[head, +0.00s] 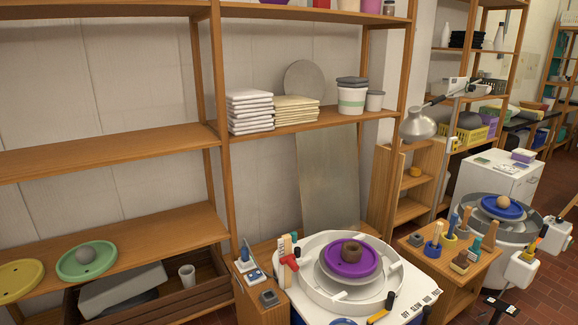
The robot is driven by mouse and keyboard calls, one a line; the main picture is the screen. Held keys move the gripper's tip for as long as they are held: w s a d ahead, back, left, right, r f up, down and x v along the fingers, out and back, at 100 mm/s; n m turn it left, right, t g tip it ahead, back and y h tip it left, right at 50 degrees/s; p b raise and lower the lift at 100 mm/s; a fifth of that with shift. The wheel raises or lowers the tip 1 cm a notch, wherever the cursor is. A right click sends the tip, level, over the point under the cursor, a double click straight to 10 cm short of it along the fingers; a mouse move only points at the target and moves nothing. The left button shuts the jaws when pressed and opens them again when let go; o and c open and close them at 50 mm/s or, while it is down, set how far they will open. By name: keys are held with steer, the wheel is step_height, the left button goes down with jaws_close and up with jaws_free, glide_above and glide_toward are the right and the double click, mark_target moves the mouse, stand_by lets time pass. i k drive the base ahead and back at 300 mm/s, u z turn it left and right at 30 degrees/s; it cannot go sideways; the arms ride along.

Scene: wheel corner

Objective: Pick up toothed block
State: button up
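I cannot make out any block with clear teeth; the small items are too small to tell. A small grey block (269,298) lies on the low wooden stand left of that wheel. Either could be the toothed block, but I cannot tell which. My gripper does not show in the head view.
The near pottery wheel (310,285) carries a purple disc with a brown clay ring (351,251). The wooden stand (450,287) is crowded with upright tools and holders. Shelves stand behind. A second wheel (470,212) is at the right. Brick floor (550,290) shows at lower right.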

mark_target(474, 254)
steer(key=z, duration=4.45)
steer(key=i, duration=0.1)
steer(key=u, duration=3.2)
